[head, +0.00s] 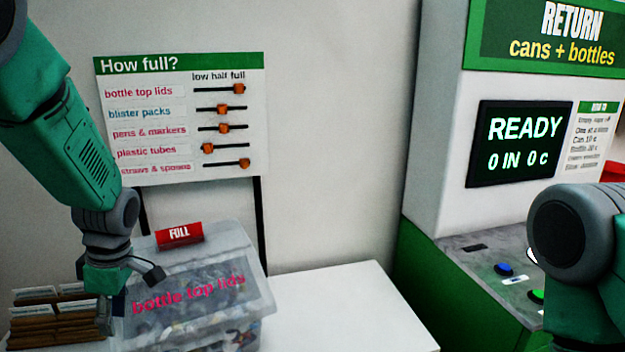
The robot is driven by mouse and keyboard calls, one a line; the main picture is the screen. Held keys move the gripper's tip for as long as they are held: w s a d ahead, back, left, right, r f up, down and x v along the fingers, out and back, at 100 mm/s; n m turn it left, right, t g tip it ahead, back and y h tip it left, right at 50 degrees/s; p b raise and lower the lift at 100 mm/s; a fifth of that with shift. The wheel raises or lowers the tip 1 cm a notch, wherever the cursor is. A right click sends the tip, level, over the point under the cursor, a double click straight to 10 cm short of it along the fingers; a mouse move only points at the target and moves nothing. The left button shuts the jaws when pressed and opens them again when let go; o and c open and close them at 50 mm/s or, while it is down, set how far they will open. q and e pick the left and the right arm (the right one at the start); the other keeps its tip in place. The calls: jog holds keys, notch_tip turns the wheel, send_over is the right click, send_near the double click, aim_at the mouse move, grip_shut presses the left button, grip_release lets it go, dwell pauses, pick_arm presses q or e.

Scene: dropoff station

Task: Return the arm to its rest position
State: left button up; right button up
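My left arm (62,125) comes in from the upper left and hangs down in front of the board. Its gripper (131,297) is low at the left, with its fingers spread and nothing seen between them. It is in front of the clear bin (255,292) labelled "bottle top lids"; I cannot tell whether it touches the bin. A red "FULL" tag (180,236) is on the bin's top. My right arm (575,245) shows only partly at the right edge, and its gripper is out of view.
A "How full?" slider board (180,120) stands behind the bin; its bottle top lids knob is at the right end. Brown stacked items (50,318) stand at lower left. The white table (345,310) is clear right of the bin. A return machine (440,130) reads "READY 0 IN 0 c".

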pick_arm(q)
jog(key=s+d+f+m+b, duration=0.25)
jog(key=s+f+m, duration=0.2)
jog(key=f, duration=0.55)
jog(key=s+d+f+m+b, duration=0.1)
jog(key=s+f+m+b, duration=0.3)
jog(key=f, duration=0.5)
jog(key=s+d+f+m+b, duration=0.1)
jog(key=s+f+m+b, duration=0.3)
jog(key=f, duration=0.6)
jog(key=s+d+f+m+h+b, duration=0.1)
jog(key=s+d+f+m+b, duration=0.1)
jog(key=s+f+m, duration=0.2)
jog(key=s+d+f+m+t+h+b, duration=0.1)
jog(key=s+d+f+m+b, duration=0.1)
jog(key=s+f, duration=0.4)
jog(key=s+d+m, duration=0.1)
jog(key=s+m, duration=0.1)
jog(key=s, duration=0.2)
jog(key=shift+s+t, duration=0.3)
jog(key=shift+s, duration=0.1)
jog(key=shift+m, duration=0.25)
jog(key=shift+w+f, duration=0.1)
jog(key=shift+w, duration=0.05)
